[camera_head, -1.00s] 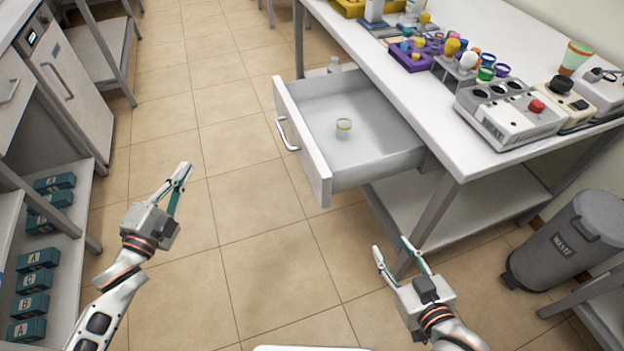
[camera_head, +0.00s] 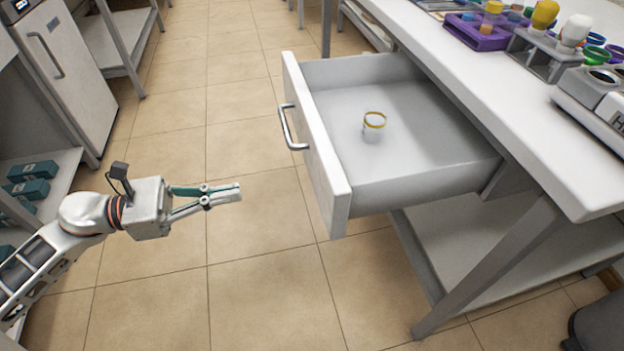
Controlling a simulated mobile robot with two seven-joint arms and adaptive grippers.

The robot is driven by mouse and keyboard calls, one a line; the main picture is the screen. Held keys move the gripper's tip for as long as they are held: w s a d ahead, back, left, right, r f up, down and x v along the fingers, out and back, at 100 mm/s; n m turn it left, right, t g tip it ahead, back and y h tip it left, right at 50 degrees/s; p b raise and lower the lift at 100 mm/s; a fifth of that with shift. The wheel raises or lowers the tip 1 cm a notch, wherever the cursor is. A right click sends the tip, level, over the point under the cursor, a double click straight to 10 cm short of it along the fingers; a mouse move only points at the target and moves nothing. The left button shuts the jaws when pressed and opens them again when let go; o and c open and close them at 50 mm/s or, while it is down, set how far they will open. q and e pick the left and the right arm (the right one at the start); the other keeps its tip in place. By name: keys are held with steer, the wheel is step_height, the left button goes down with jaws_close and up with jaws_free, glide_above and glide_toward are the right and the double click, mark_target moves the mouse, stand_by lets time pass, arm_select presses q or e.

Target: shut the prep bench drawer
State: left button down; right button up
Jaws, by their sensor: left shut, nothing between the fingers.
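The prep bench drawer (camera_head: 322,150) stands pulled well out of the white bench (camera_head: 480,85), with its front panel facing left. Its silver bar handle (camera_head: 288,128) is on that front. A small clear cup with a yellow rim (camera_head: 373,127) stands inside on the drawer floor. My left gripper (camera_head: 238,191) is shut and empty. It points right and appears to the left of the drawer front, apart from it and lower in the picture than the handle. My right gripper is out of view.
The bench top holds a purple rack (camera_head: 478,32), a grey rack with bottles (camera_head: 545,55) and a grey device (camera_head: 597,90). A bench leg (camera_head: 490,270) and lower shelf stand below the drawer. A shelf with teal boxes (camera_head: 30,188) is at left. Tiled floor lies clear between.

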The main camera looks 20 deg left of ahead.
mark_target(317, 176)
arm_select(q)
steer(key=x, duration=1.3)
steer(key=shift+w+d+r, duration=0.15)
steer(key=shift+w+d, duration=0.1)
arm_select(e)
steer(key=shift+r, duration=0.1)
arm_select(q)
steer(key=shift+d, duration=0.1)
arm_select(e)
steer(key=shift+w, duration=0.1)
